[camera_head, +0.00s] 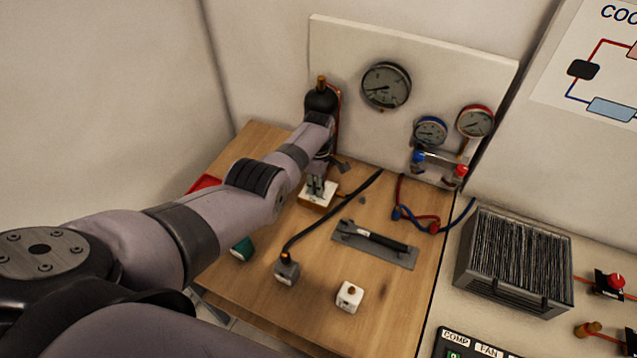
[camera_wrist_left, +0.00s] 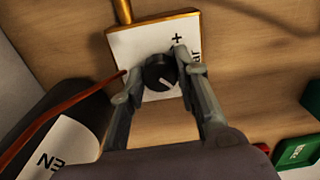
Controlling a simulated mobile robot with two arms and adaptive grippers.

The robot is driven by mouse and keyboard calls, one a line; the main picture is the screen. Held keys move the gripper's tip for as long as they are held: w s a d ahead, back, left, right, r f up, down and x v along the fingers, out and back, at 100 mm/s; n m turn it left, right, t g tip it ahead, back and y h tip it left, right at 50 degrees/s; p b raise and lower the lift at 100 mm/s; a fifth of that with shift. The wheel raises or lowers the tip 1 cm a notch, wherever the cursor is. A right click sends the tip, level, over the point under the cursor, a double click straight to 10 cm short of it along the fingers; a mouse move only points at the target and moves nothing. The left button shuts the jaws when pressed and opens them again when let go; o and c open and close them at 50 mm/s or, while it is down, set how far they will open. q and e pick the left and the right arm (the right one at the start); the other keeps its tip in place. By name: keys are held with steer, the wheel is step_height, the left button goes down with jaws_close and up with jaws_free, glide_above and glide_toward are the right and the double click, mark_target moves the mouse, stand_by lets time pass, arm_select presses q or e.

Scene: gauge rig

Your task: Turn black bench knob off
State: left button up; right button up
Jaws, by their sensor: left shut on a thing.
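The black bench knob (camera_wrist_left: 160,71) sits on a white-faced box with a brass-coloured edge (camera_wrist_left: 128,44), and a pale pointer line marks its face. My left gripper (camera_wrist_left: 152,80) has its two fingers around the knob in the left wrist view, one on each side. In the head view my left gripper (camera_head: 318,187) points down over the white box (camera_head: 312,201) on the wooden bench. The gripper hides the knob there. My right gripper is not in view.
A large gauge (camera_head: 386,86) and two smaller gauges (camera_head: 430,131) are on the back panel. A dark bottle (camera_head: 321,101) stands behind my arm. A grey tray with a black tool (camera_head: 375,240), a white block (camera_head: 349,296) and a finned unit (camera_head: 515,262) lie to the right.

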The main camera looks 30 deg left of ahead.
arm_select(q)
steer(key=shift+w+r, duration=0.1)
steer(key=o, duration=1.2)
steer(key=shift+c, duration=0.2)
step_height(320, 180, up, 12)
stand_by(0.4)
